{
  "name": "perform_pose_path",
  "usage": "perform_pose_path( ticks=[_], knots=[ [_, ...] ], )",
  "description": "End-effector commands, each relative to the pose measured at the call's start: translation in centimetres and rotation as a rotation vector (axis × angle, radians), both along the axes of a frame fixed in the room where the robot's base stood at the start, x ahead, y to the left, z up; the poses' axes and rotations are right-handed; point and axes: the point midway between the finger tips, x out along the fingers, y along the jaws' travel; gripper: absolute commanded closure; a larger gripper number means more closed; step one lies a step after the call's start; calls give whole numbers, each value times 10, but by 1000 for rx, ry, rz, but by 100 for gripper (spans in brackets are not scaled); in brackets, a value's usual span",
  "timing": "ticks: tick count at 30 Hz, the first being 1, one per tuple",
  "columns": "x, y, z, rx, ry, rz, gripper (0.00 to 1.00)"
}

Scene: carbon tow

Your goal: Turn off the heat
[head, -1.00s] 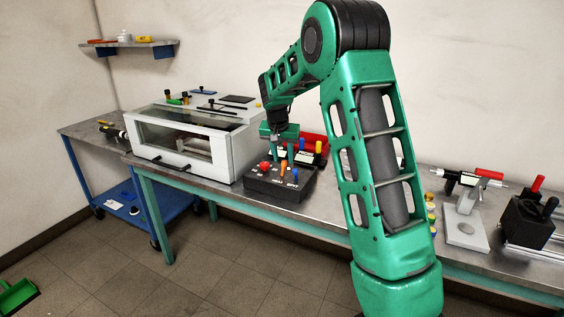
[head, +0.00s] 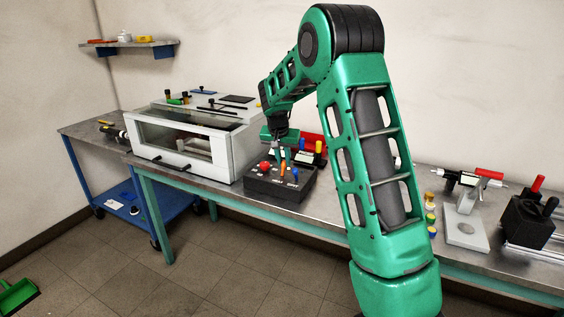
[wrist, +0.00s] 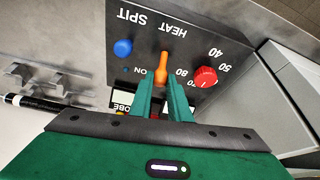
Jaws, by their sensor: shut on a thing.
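A dark control box (head: 272,190) stands on the bench and also shows upside down in the wrist view (wrist: 205,35), with white lettering. An orange lever (wrist: 161,62) stands by the word HEAT. A blue lever (wrist: 123,48) stands by SPIT, and a red knob (wrist: 206,76) is on the numbered dial. My gripper (wrist: 161,84) is shut on the orange lever, its two green fingers on either side of the lever's near end. In the head view, my gripper (head: 281,158) is over the box; the fingers partly hide the lever there.
A white cabinet with a clear front (head: 185,150) stands left of the box. A grey stand (head: 465,225) and black block (head: 525,222) are farther right on the bench (head: 325,205).

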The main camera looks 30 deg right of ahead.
Motion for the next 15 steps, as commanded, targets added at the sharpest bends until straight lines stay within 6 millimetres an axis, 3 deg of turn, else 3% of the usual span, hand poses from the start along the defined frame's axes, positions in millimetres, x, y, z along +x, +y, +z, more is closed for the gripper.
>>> perform_pose_path(
  ticks=[15],
  knots=[
    [-12,24,0,-276,-191,11,100]
  ],
)
